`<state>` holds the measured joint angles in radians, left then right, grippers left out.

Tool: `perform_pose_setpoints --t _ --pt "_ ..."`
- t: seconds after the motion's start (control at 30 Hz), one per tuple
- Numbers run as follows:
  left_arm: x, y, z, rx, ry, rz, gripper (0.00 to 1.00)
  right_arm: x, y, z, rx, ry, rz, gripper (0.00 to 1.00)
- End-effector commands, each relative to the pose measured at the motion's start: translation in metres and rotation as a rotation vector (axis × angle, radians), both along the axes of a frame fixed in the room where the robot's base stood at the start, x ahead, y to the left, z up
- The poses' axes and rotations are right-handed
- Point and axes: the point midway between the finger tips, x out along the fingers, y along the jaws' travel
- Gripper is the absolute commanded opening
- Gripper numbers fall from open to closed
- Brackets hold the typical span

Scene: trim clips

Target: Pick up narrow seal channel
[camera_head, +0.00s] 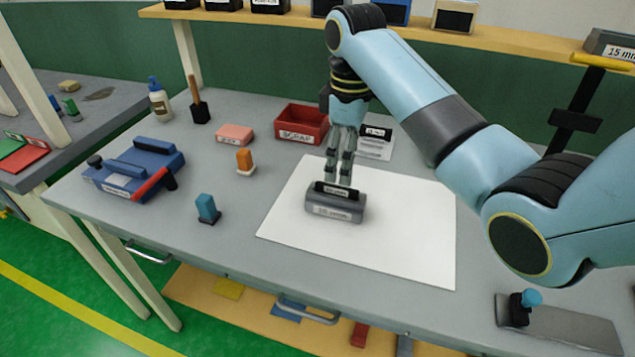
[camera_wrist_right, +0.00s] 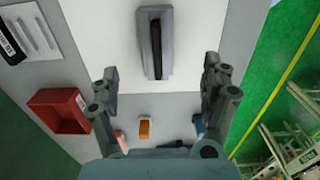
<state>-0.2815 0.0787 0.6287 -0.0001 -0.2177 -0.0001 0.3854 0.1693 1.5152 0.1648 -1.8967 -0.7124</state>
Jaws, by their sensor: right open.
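A dark, narrow strip with a small label, which looks like the narrow seal channel (camera_head: 337,190), sits on top of a grey labelled block (camera_head: 334,210) on a white sheet. In the right wrist view the dark strip (camera_wrist_right: 156,45) runs lengthwise along the grey block (camera_wrist_right: 145,62). The labels are too small to read surely. My right gripper (camera_head: 339,178) points down just above and behind the strip. Whether a fingertip touches the strip cannot be told. My left gripper is not in view.
The white sheet (camera_head: 400,240) is otherwise clear. A red scrap bin (camera_head: 300,125), a labelled plate (camera_head: 375,144), and a pink block (camera_head: 235,133) stand behind. An orange piece (camera_head: 244,160), a blue piece (camera_head: 207,208) and a blue fixture (camera_head: 135,170) stand left.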

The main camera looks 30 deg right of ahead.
Motion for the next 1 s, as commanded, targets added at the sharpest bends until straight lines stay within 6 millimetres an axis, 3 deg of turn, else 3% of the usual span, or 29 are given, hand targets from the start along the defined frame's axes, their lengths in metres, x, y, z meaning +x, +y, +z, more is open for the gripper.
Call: perform_pose_setpoints --t 0.07,0.13,0.4,0.5,0.63,0.8,1.0 --pt "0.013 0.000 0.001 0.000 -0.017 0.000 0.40 0.000 0.000 -0.003 0.001 0.006 0.003 0.81" --pt "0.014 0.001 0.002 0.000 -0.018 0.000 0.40 0.001 0.000 -0.012 0.002 0.008 0.005 0.81" --pt "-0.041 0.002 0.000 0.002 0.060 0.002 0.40 0.001 0.000 -0.052 0.002 0.006 0.005 0.81" --pt "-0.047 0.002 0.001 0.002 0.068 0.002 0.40 0.001 0.000 -0.058 0.002 0.006 0.005 0.81" --pt "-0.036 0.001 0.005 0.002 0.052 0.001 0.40 0.002 0.000 -0.076 0.002 0.008 0.004 0.81" --pt "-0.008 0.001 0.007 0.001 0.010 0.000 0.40 0.003 0.000 -0.101 0.001 0.006 0.005 0.81" --pt "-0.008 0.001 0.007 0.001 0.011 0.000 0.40 0.003 -0.001 -0.108 0.001 0.003 0.005 0.81"
